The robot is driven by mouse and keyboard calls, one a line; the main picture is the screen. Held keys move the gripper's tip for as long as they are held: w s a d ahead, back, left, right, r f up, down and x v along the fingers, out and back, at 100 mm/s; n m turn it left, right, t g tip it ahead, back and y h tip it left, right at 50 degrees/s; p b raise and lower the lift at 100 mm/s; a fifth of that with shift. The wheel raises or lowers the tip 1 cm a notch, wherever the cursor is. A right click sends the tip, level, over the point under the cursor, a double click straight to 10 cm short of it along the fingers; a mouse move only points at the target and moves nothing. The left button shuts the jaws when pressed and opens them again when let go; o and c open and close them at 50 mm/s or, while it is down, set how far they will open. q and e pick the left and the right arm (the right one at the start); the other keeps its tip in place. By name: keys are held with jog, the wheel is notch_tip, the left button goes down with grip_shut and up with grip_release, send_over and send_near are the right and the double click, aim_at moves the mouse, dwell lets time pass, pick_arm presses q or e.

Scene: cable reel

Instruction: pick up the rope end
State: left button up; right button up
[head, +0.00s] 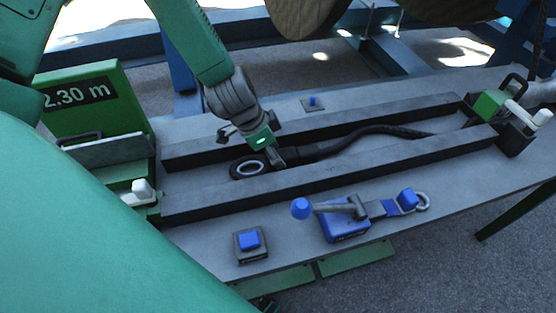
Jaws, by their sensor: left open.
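The black rope (375,132) lies in the channel between two long dark rails on the grey bench. Its end, a black eye with a pale metal ring (250,168), lies toward the left of the channel. My left gripper (251,153) is over the rope end, its fingers spread, one on the left above the eye and one close to the rope just right of the eye. It is open, and I cannot tell whether a finger touches the rope. My right gripper is not in view.
A green block marked 2.30 m (85,95) stands at the left. A green and black clamp (500,112) is at the right end. A blue lever device (345,220) and a blue button (249,240) sit on the front of the bench. A wooden reel (305,15) is behind.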

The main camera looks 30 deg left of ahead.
pick_arm(q)
jog(key=shift+x, duration=0.75)
jog(key=shift+w+d, duration=0.15)
jog(key=shift+d, duration=0.3)
jog(key=c, duration=0.9)
jog(key=shift+a, duration=0.25)
grip_shut()
